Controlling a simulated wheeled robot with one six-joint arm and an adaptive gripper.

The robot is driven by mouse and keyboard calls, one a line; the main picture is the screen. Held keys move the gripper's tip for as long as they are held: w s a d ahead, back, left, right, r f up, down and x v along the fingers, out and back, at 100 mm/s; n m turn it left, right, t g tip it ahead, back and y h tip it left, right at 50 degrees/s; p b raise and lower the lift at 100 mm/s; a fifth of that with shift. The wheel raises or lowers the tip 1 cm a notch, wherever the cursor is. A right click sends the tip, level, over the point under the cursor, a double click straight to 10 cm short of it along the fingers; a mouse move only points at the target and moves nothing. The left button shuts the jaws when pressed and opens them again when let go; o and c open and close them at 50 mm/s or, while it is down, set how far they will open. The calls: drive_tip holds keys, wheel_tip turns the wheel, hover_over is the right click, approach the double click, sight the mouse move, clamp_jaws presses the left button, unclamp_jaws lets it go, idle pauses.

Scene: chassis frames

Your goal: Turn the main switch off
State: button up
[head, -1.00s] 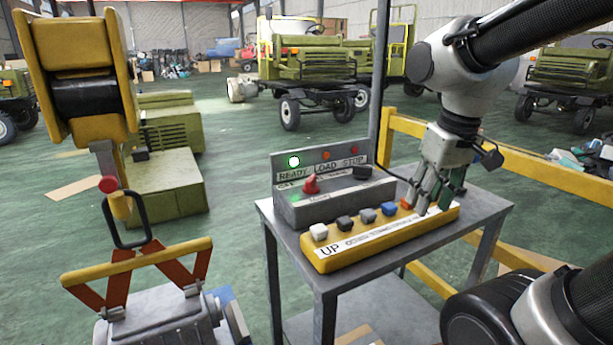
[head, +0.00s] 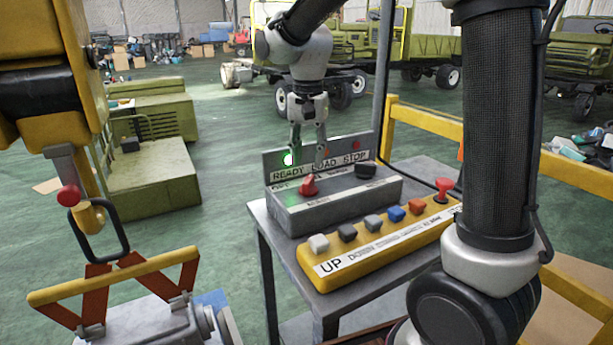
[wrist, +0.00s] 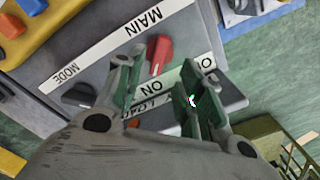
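The main switch is a red rotary knob (head: 309,186) on top of a grey control box (head: 345,202). In the wrist view the red knob (wrist: 158,55) lies between the MAIN and ON labels, its long handle lying toward ON. A second label, starting with O, is partly hidden by a finger. My gripper (head: 309,157) points down just above the knob. Its fingers are apart, one on each side of the knob in the wrist view (wrist: 162,78), with a visible gap on the right. I cannot tell whether either finger touches it.
A black mode knob (head: 365,170) sits right of the red one. The upright panel behind has a lit green lamp (head: 288,159). A yellow button box (head: 375,241) lies in front. A yellow rail (head: 420,122) runs behind the table, and a hook (head: 95,225) hangs at left.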

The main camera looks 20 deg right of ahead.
sight(308, 178)
wheel_tip(308, 178, down, 6)
drive_tip(key=shift+f, duration=0.25)
clamp_jaws()
